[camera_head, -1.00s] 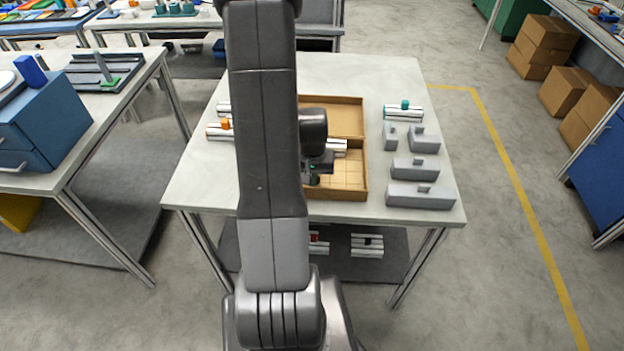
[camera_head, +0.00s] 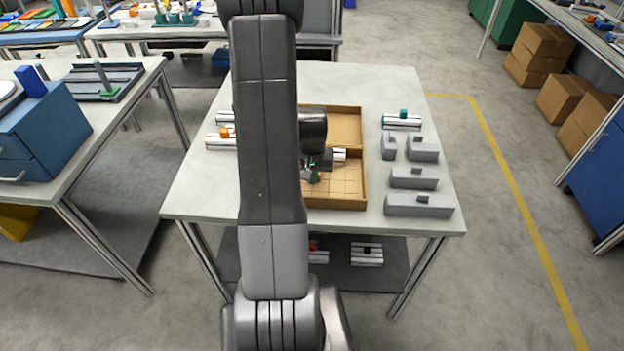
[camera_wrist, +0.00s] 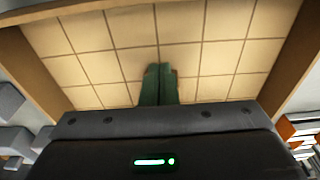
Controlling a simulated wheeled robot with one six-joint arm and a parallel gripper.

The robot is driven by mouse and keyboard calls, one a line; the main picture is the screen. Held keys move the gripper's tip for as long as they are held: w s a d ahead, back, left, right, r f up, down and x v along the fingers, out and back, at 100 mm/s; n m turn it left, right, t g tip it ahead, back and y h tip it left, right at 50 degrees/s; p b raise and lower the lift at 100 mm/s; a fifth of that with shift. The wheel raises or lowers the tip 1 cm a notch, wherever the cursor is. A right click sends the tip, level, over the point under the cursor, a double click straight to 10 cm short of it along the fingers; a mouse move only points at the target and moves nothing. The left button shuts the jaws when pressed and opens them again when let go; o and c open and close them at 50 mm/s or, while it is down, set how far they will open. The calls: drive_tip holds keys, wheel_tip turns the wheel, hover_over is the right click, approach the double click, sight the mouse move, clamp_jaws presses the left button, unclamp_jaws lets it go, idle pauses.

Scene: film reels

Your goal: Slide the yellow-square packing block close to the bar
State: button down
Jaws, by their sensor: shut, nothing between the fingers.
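My gripper (camera_head: 313,180) is shut and empty over the front compartment of a shallow brown box (camera_head: 364,190) on the near table. In the wrist view its green fingertips (camera_wrist: 158,72) are together over the gridded box floor (camera_wrist: 110,65). A silver bar (camera_head: 339,155) with a dark band lies near the middle divider of the box, beside my gripper and partly hidden by it. I cannot make out a yellow square on any block. My arm hides the left part of the box.
Several grey notched blocks (camera_head: 419,205) stand right of the box. A silver piece with a teal knob (camera_head: 402,121) is behind them, and one with an orange knob (camera_head: 221,138) is left of my arm.

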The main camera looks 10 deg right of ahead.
drive_tip(key=shift+w+d, duration=0.2)
drive_tip(key=shift+w, duration=0.45)
drive_tip(key=shift+w+d, duration=0.15)
drive_tip(key=shift+w, duration=0.45)
drive_tip(key=shift+s, duration=0.15)
drive_tip(key=shift+s+a+b, duration=0.2)
drive_tip(key=shift+s, duration=0.3)
drive_tip(key=shift+s+a+b, duration=0.15)
drive_tip(key=shift+s+b, duration=0.05)
drive_tip(key=shift+s, duration=0.3)
wheel_tip(320, 180, up, 6)
drive_tip(key=p, duration=0.4)
drive_tip(key=shift+f, duration=0.1)
